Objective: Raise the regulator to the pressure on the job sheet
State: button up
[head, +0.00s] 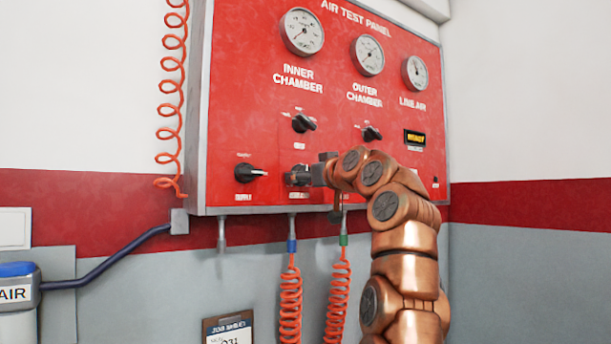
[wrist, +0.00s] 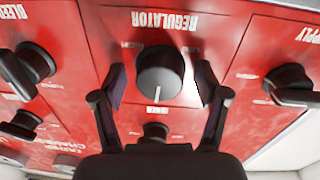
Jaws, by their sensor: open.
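The regulator knob (wrist: 160,72) is round and black, under an upside-down REGULATOR label in the wrist view. Its white pointer line points down in that picture. My gripper (wrist: 160,80) is open, one finger on each side of the knob; I cannot tell whether they touch it. In the head view my gripper (head: 300,176) is at the lower part of the red air test panel (head: 245,60) and covers most of the regulator. The line air gauge (head: 415,73) is too small to read. The job sheet (head: 230,331) hangs below, cut off by the frame, its pressure unreadable.
The supply knob (head: 250,173) is close on the left of my gripper. The inner chamber knob (head: 303,123) and outer chamber knob (head: 372,133) are above. Orange coiled hoses (head: 290,300) hang below the panel.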

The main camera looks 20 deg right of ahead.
jog(key=c, duration=1.2)
jog(key=shift+o, duration=0.2)
jog(key=shift+a+r+m+p, duration=0.1)
jog(key=shift+m+p, duration=0.45)
jog(key=shift+m, duration=0.95)
jog(key=shift+m+p, duration=0.35)
jog(key=shift+m, duration=0.15)
jog(key=shift+m+p, duration=0.6)
jog(key=shift+m, duration=0.4)
jog(key=o, duration=1.2)
jog(key=shift+c, duration=0.2)
